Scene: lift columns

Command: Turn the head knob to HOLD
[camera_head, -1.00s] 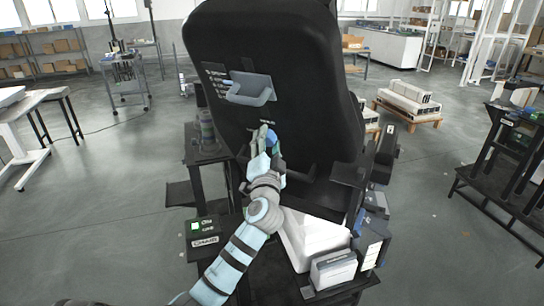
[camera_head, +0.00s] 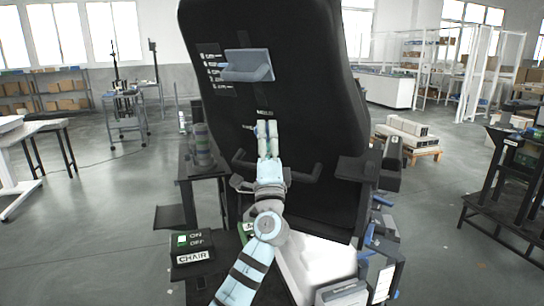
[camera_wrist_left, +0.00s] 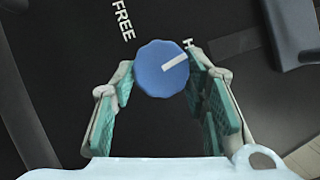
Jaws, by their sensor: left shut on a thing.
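The head knob (camera_wrist_left: 161,70) is a round blue dial with a white pointer bar on the back of the black chair (camera_head: 265,65). Its pointer aims up and right in the left wrist view, towards a label that begins with H (camera_wrist_left: 187,43), the rest hidden by a finger. The word FREE (camera_wrist_left: 122,20) stands to the upper left of the knob. My left gripper (camera_head: 267,130) is at the chair back, its teal-padded fingers on both sides of the knob, shut on it. In the head view the gripper hides most of the knob. My right gripper is not in view.
A pale handle block (camera_head: 247,66) sits on the chair back above the knob. Black side handles (camera_head: 305,174) flank my arm. A CHAIR ON/OFF box (camera_head: 192,249) is at the lower left, and white boxes (camera_head: 312,262) are at the lower right.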

